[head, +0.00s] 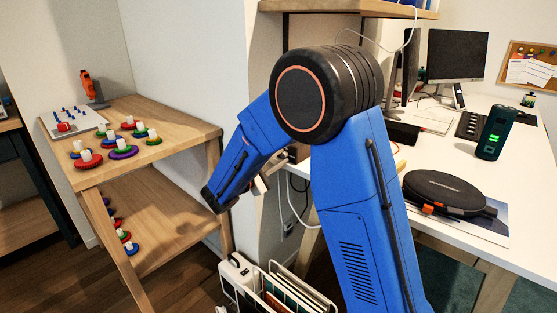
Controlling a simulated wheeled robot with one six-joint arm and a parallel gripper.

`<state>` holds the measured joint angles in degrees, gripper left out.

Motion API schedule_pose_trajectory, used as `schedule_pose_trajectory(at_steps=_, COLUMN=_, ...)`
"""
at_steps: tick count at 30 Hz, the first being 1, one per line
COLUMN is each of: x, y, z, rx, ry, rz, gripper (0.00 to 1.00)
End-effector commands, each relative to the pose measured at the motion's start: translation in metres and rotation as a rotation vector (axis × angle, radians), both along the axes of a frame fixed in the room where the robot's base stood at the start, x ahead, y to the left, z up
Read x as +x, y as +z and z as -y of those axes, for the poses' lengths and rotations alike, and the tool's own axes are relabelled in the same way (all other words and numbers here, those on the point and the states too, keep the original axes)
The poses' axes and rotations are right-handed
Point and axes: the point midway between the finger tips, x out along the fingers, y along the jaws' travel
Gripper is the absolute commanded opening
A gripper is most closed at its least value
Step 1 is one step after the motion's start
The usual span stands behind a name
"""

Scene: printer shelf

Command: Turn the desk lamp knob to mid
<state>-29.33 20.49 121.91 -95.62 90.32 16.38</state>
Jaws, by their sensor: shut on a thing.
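My blue arm fills the middle of the head view and hides much of the desk's left end. A small pale part of my gripper (262,184) shows beyond my wrist, by the desk's left end. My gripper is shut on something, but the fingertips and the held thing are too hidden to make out. A small dark brown block (297,152) shows just right of the gripper, partly behind my arm. I cannot tell whether it belongs to the desk lamp. No desk lamp or knob can be clearly made out, and its setting cannot be read.
The white desk (465,165) on the right holds monitors (455,56), a dark speaker-like device (495,132) and a round black case (444,192). A wooden shelf (180,125) with colored ring pieces stands left. A white rack (272,290) stands on the floor below my gripper.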

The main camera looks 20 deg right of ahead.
Motion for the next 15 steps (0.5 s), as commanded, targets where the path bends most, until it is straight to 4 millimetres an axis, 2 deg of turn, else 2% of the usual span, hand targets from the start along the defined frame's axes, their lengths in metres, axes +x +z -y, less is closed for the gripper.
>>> schedule_pose_trajectory(at_steps=15, x=-0.0001, y=-0.0013, z=-0.0007, rx=-0.023, ry=0.002, rz=-0.038, gripper=0.00)
